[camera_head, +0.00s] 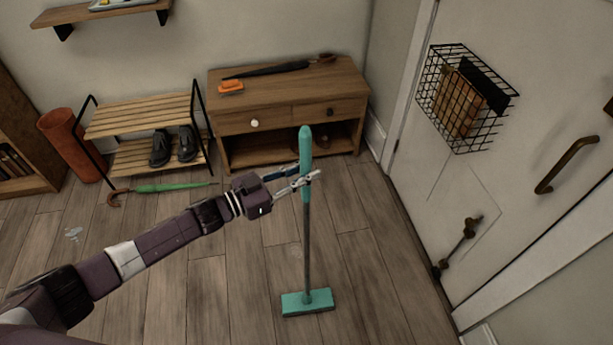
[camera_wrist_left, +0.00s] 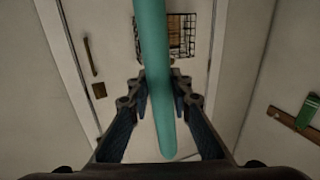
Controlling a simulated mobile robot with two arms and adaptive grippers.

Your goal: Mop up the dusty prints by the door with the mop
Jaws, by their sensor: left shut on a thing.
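The mop (camera_head: 307,262) stands nearly upright in the head view, with a teal grip, a grey shaft and a flat teal head (camera_head: 307,303) low on the wooden floor. My left gripper (camera_head: 306,181) is shut on its teal grip. In the left wrist view the mop's grip (camera_wrist_left: 152,50) runs between the two fingers of my left gripper (camera_wrist_left: 160,90). A pale grey mark (camera_head: 73,234), perhaps a dusty print, lies on the floor at far left. No prints show clearly beside the door (camera_head: 510,110). My right gripper is not in view.
A wooden cabinet (camera_head: 235,123) stands at the back wall, beside a slatted shoe rack (camera_head: 130,125) with dark shoes. A green umbrella (camera_head: 170,187) lies on the floor before the rack. A wire basket (camera_head: 470,140) hangs on the door. The floor around the mop head is clear.

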